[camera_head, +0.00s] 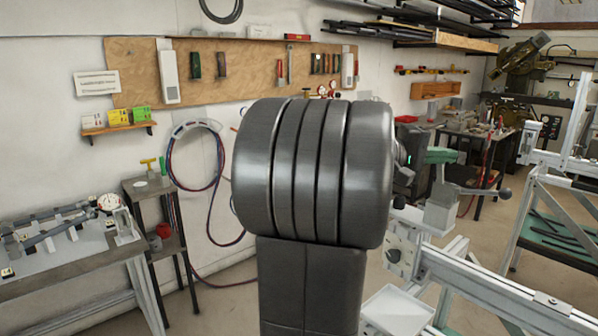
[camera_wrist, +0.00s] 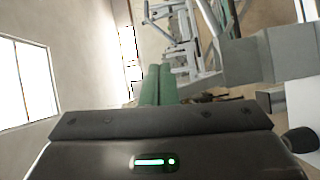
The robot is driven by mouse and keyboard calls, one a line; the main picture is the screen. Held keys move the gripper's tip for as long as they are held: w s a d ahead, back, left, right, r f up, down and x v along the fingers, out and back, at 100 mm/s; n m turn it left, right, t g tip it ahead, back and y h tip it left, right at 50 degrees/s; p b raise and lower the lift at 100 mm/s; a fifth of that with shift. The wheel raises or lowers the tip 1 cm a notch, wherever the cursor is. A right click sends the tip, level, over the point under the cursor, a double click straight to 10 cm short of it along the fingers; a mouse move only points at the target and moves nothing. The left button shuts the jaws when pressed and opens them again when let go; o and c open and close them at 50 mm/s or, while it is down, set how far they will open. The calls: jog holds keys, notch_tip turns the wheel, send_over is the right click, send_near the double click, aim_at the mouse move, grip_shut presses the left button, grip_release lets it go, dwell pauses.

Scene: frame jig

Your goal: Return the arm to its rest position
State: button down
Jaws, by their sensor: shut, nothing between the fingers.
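My gripper (camera_wrist: 158,72) shows in the wrist view as two green fingers lying side by side, closed together with nothing held between them. In the head view the dark gripper body with its green light shows just right of my large dark arm link, and the green fingers (camera_head: 445,156) point to the right. They appear clear of the grey fixture behind them, though depth is hard to judge. My arm link fills the middle of the head view and hides what is behind it.
An aluminium frame rail (camera_head: 500,297) runs across the lower right, with a white tray (camera_head: 397,311) beside it. A workbench (camera_head: 70,262) with a gauge stands at left. A small stand (camera_head: 150,188) is near the wall, under a pegboard (camera_head: 140,70) of tools.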

jog(key=shift+w+a+f+n+h, duration=0.15)
jog(key=shift+w+a+n+h, duration=0.25)
jog(key=shift+n, duration=0.1)
